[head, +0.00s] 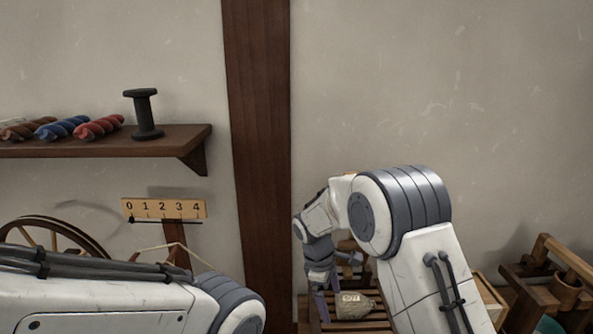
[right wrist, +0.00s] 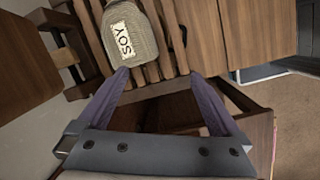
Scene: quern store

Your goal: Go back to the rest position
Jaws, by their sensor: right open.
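My right gripper (head: 330,305) is at the lower middle of the head view, beside a small sack labelled SOY (head: 354,306) on a slatted wooden rack (head: 377,323). In the right wrist view, my right gripper (right wrist: 165,100) has its two purple fingers spread apart with nothing between them. The sack (right wrist: 129,42) lies on the slats just beyond the fingertips there; I cannot tell whether a finger touches it. My left arm comes in from the lower left of the head view, but its gripper is outside the frame.
A wall shelf (head: 105,141) holds colored yarn twists (head: 62,127) and a dark spool (head: 146,114). Below are a numbered board (head: 165,208) and a spinning wheel (head: 60,232). A wooden post (head: 257,150) stands mid-view. A wooden frame (head: 550,273) is at right.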

